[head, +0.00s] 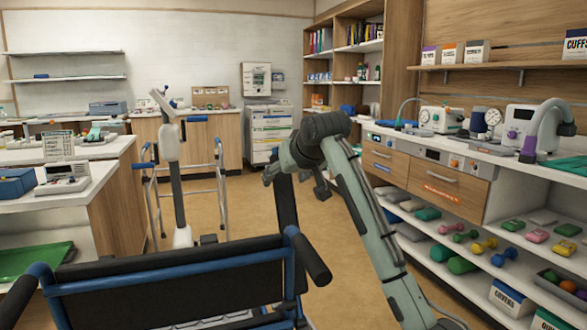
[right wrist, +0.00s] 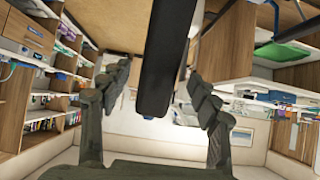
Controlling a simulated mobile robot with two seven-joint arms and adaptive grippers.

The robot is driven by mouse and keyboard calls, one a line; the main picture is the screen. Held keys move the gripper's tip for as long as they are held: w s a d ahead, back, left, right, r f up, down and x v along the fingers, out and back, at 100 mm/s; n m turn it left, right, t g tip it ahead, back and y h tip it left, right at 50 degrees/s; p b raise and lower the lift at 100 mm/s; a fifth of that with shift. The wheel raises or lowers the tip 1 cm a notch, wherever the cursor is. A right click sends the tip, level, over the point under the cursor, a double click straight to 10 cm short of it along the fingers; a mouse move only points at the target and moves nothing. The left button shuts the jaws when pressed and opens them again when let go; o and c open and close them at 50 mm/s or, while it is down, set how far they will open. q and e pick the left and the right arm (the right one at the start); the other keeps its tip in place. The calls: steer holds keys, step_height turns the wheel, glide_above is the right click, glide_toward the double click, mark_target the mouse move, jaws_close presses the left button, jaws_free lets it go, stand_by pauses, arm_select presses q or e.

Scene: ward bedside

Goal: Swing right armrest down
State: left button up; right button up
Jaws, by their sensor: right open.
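The wheelchair (head: 170,283) stands in front of me with its black backrest and blue frame towards me. Its right armrest (head: 287,212) is a black bar standing nearly upright, swung up from the chair's right side. My right gripper (head: 295,183) is at the upper part of that armrest, pointing away from me. In the right wrist view the armrest pad (right wrist: 163,60) passes between the two spread fingers of the right gripper (right wrist: 160,85), with gaps visible on both sides. My left gripper is not in view.
A walking frame (head: 218,185) and a pale column-like device (head: 172,150) stand beyond the chair on the left. Shelves and a counter (head: 430,170) run along the right, near my arm. The floor (head: 247,195) between is clear.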

steer(key=v, duration=0.8)
